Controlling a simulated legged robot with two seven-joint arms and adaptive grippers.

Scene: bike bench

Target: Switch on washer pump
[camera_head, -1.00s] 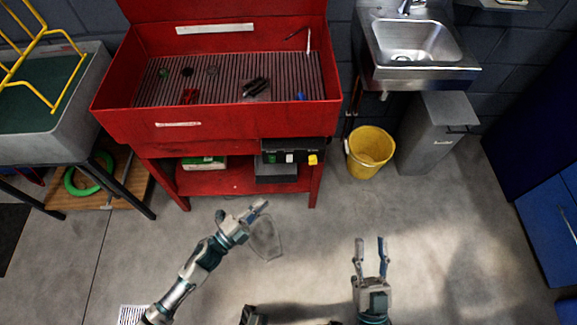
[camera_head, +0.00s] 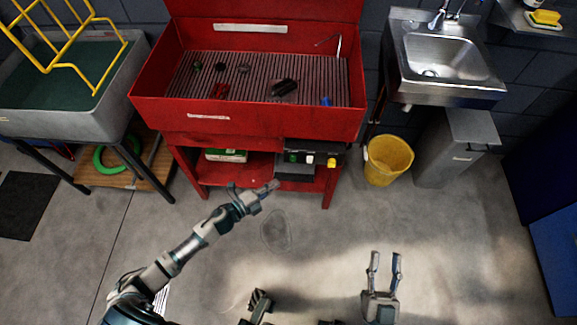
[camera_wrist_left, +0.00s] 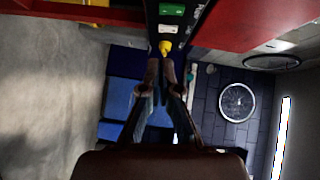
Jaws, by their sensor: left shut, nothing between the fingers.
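The red parts washer (camera_head: 245,120) stands at the back. A black control box (camera_head: 313,146) hangs under its basin on the right, with a green button, a white button and a yellow knob (camera_head: 331,162). The left wrist view shows the green button (camera_wrist_left: 171,10), the white button (camera_wrist_left: 168,29) and the yellow knob (camera_wrist_left: 165,48) in a row. My left gripper (camera_head: 275,186) is shut and empty, in front of and below the box. In the wrist view its fingertips appear just below the yellow knob; contact cannot be told. My right gripper (camera_head: 384,256) is open and empty over the floor.
A yellow bucket (camera_head: 388,161) and a grey bin (camera_head: 452,150) stand right of the washer, near a steel sink (camera_head: 440,62). A grey tub (camera_head: 75,122) on black legs is at the left.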

